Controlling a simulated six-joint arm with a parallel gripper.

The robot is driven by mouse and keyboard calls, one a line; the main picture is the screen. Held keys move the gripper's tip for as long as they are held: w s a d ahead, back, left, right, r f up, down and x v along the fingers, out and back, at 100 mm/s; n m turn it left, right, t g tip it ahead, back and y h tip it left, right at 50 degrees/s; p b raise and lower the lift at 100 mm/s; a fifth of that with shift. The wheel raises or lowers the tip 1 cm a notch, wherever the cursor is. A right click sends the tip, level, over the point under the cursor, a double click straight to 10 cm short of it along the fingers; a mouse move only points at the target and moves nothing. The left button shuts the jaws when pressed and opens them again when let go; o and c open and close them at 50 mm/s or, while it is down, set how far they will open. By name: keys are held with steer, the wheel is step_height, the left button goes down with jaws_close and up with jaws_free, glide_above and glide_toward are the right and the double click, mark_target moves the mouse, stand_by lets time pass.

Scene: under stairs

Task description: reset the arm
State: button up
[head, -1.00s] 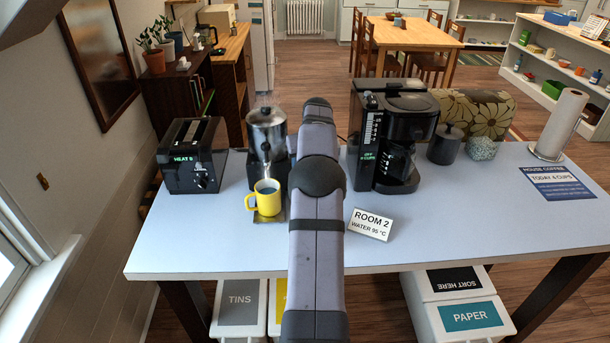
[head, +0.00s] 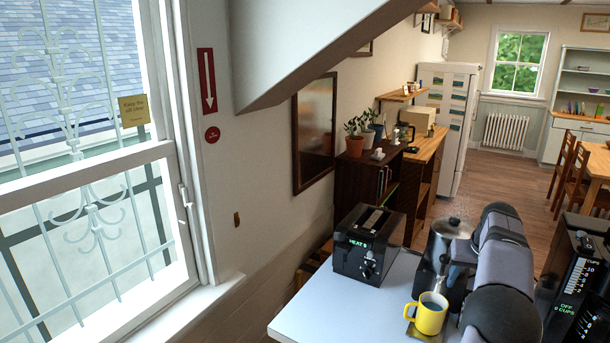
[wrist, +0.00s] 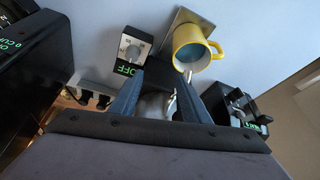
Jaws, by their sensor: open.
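My gripper (wrist: 157,100) shows in the wrist view with its two fingers spread apart. A greyish, shiny shape shows between and behind the fingers; I cannot tell whether they touch it. In the head view my arm reaches over the table at lower right and my gripper's fingers are hidden. The steel pot (head: 447,238) stands just left of my arm. The mug also shows beyond the fingers in the wrist view (wrist: 193,50).
A black toaster (head: 368,245) reading HEAT stands at the table's left end. A black coffee maker (head: 575,295) stands right of my arm. A dial box (wrist: 130,50) reading OFF lies near the left finger. The window (head: 95,170) and sloped ceiling are at left.

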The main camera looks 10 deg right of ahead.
steer(key=s+a+f+n+g+y, duration=0.1)
steer(key=s+a, duration=0.1)
steer(key=a, duration=1.1)
steer(key=s+a+f+n+g+y, duration=0.1)
steer(key=s+a+f+n, duration=0.1)
steer(key=a, duration=1.2)
steer(key=s+a+f+n+g, duration=0.1)
steer(key=s+a+f, duration=0.2)
steer(key=s+a, duration=0.4)
steer(key=s+a+f+n+g+p, duration=0.1)
steer(key=s+a+f, duration=0.3)
steer(key=s, duration=0.9)
steer(key=a, duration=0.3)
steer(key=shift+a+f+n, duration=0.15)
steer(key=shift+a+n, duration=0.15)
steer(key=shift+n, duration=0.1)
